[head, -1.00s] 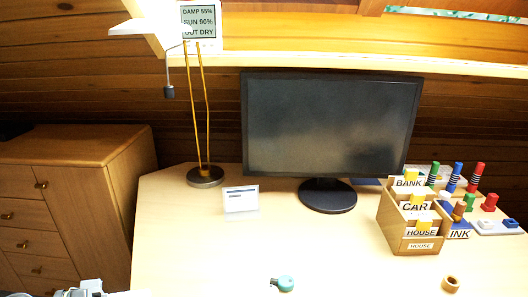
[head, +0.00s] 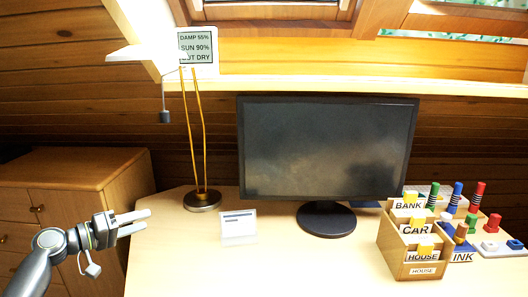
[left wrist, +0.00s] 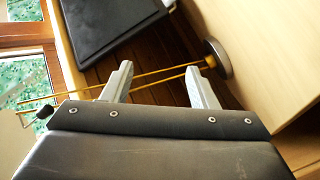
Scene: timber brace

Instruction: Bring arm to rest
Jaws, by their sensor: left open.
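My left gripper (head: 140,222) is raised at the lower left in the head view, in front of the wooden drawer cabinet and left of the desk. Its two fingers point right and are apart, with nothing between them. In the left wrist view the gripper (left wrist: 160,84) also shows open and empty. Beyond its fingers there are the yellow lamp stem and the dark monitor. My right gripper is not in view.
The lamp (head: 202,200) stands at the desk's back left, with a small white card (head: 238,228) beside it. A monitor (head: 325,150) stands mid-desk. A wooden card box (head: 415,262) and several coloured pegs are at right. The front middle of the desk (head: 270,265) is clear.

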